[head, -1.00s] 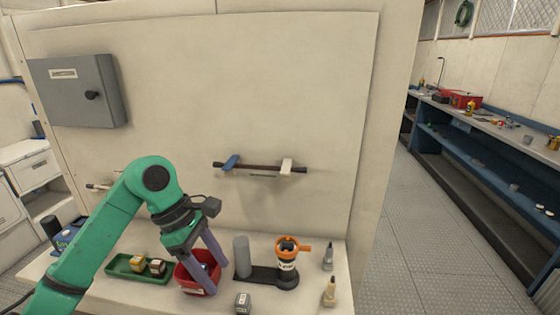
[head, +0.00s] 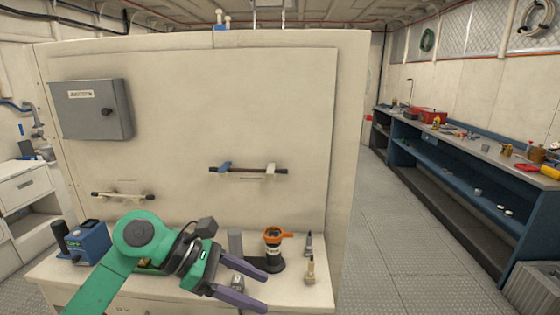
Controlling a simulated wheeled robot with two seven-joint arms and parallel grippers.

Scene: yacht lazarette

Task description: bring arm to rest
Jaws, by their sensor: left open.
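My left arm, green, comes in from the lower left in the head view. Its gripper (head: 262,284) has two purple fingers spread apart with nothing between them. The fingers point right, over the front part of the white counter (head: 130,297). My right gripper does not show.
A blue box (head: 88,241) stands at the counter's left. A wall panel (head: 270,110) rises behind. Open floor (head: 400,240) lies to the right.

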